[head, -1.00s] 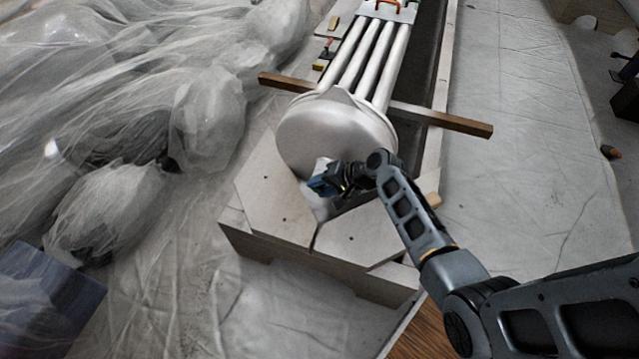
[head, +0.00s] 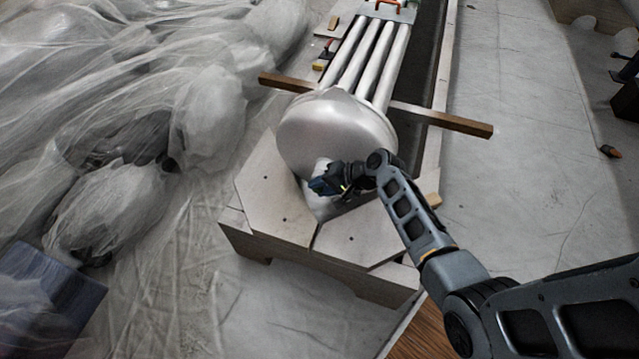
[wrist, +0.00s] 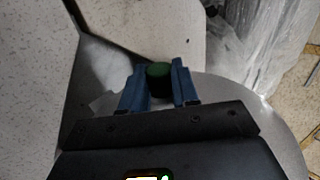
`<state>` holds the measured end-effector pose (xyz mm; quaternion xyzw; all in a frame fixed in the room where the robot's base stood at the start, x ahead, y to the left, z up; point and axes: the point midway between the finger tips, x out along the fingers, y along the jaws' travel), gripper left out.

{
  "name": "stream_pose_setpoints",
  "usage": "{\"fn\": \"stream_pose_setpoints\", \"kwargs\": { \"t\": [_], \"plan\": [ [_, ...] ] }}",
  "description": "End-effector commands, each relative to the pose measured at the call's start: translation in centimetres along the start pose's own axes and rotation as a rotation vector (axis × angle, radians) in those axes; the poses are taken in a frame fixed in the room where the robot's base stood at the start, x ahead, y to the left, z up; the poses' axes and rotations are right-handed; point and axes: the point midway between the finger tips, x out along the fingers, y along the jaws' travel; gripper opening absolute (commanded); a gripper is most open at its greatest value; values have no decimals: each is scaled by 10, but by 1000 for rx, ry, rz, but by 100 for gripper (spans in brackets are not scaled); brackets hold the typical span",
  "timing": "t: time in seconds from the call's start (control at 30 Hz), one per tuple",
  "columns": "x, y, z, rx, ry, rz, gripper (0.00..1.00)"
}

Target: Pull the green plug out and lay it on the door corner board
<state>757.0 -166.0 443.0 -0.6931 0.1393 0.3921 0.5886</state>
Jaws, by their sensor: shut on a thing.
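The green plug (wrist: 158,70) shows dark green between the two blue fingers of my gripper (wrist: 158,80) in the wrist view. The fingers are shut on it. In the head view my gripper (head: 322,187) is at the lower edge of a round, pale metal end (head: 330,130); the plug is hidden there. Whether the plug is still seated or free of its hole I cannot tell. Pale corner-cut boards lie below the round end, one at left (head: 275,195) and one at right (head: 360,237). Which is the door corner board I cannot tell.
Several pale tubes (head: 375,60) run back from the round end. A wooden bar (head: 445,119) crosses beneath them. Plastic-draped bundles (head: 120,130) fill the left side. The sheeted floor (head: 520,130) at right is mostly clear.

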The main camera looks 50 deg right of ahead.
Motion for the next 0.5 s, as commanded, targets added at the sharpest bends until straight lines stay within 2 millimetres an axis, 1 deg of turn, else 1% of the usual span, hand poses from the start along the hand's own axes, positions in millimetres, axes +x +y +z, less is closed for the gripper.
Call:
{"fn": "stream_pose_setpoints", "kwargs": {
  "t": [0.5],
  "plan": [
    [0,-1,13,0,0,-1,0]
  ]
}}
